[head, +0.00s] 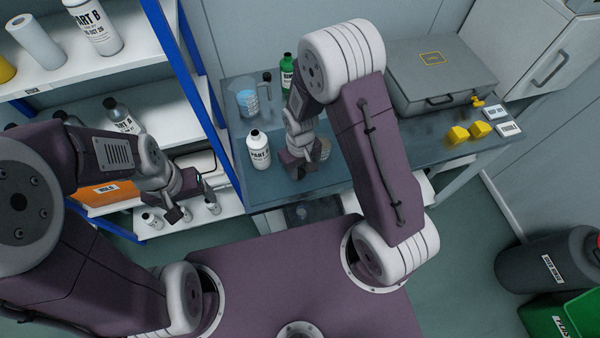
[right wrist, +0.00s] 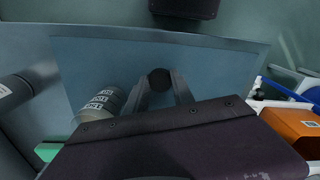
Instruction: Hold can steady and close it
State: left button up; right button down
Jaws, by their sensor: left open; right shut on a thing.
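A grey can (right wrist: 100,103) with white lettering stands beside my right gripper (right wrist: 162,88) in the right wrist view. In the head view the can (head: 325,148) is partly hidden behind my right arm, on the bench. My right gripper (head: 298,166) is shut on a small dark round piece (right wrist: 160,78), which looks like a lid. The piece is apart from the can in the wrist picture; its height is unclear. My left gripper (head: 190,203) is open and empty, left of the bench in front of the shelves.
A white bottle (head: 258,152) stands left of my right gripper on the bench (head: 290,195). A beaker (head: 249,103) and a green bottle (head: 287,75) stand behind. A grey case (head: 440,75) and yellow pieces (head: 458,135) are at right. Shelves (head: 170,120) stand left.

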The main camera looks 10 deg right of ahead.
pick_arm(q)
jog(key=shift+f+b, duration=0.9)
jog(key=shift+f, duration=0.05)
pick_arm(e)
jog(key=s+a+r, duration=0.1)
jog(key=s+r, duration=0.7)
jog(key=s, duration=0.3)
jog(key=shift+s+r, duration=0.15)
jog(key=shift+s, duration=0.2)
jog(key=shift+a, duration=0.1)
pick_arm(q)
jog(key=shift+o, duration=0.4)
